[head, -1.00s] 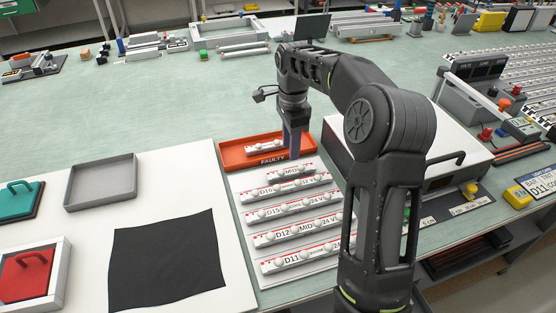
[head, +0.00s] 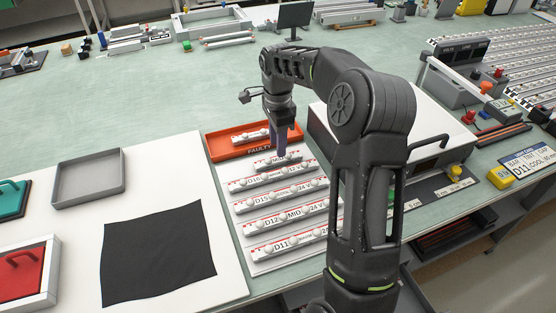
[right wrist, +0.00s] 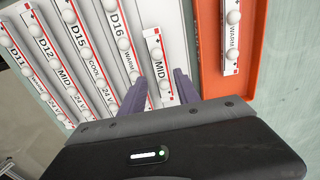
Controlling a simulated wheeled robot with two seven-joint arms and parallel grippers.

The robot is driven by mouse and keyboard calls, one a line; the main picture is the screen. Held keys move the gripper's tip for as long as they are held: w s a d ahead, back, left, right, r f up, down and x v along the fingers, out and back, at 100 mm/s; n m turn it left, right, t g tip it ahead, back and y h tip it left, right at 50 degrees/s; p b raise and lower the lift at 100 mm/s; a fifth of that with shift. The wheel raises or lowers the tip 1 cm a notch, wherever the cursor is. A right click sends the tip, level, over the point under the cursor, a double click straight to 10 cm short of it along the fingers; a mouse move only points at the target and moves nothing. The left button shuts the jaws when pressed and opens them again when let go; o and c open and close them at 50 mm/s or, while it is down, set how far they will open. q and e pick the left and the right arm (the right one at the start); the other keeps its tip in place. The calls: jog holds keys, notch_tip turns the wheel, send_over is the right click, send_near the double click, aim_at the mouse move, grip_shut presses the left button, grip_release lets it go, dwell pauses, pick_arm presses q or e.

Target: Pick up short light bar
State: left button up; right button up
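A short light bar (head: 279,161) marked MID lies on the white rack at its far end, closest to the red tray. It is white with round lamps and red end marks, and also shows in the right wrist view (right wrist: 156,62). My right gripper (head: 284,151) is just above it, pointing down. In the right wrist view the dark fingers (right wrist: 161,88) are apart, one on each side of the bar's near part. I cannot tell whether they touch it. Another short bar (right wrist: 231,35), marked WARM, lies in the red tray. My left gripper is not in view.
Longer bars (head: 285,207) lie in rows on the rack (head: 262,267), in front of the short one. The red FAULTY tray (head: 217,153) borders the rack's far side. A grey box (head: 450,86) stands at right. A grey tray (head: 88,178) and black cloth (head: 158,254) lie left.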

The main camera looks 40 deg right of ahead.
aim_at(278, 160)
notch_tip(278, 160, down, 5)
jog(key=shift+r+p, duration=0.2)
jog(key=shift+p, duration=0.4)
jog(key=shift+c, duration=0.5)
grip_shut()
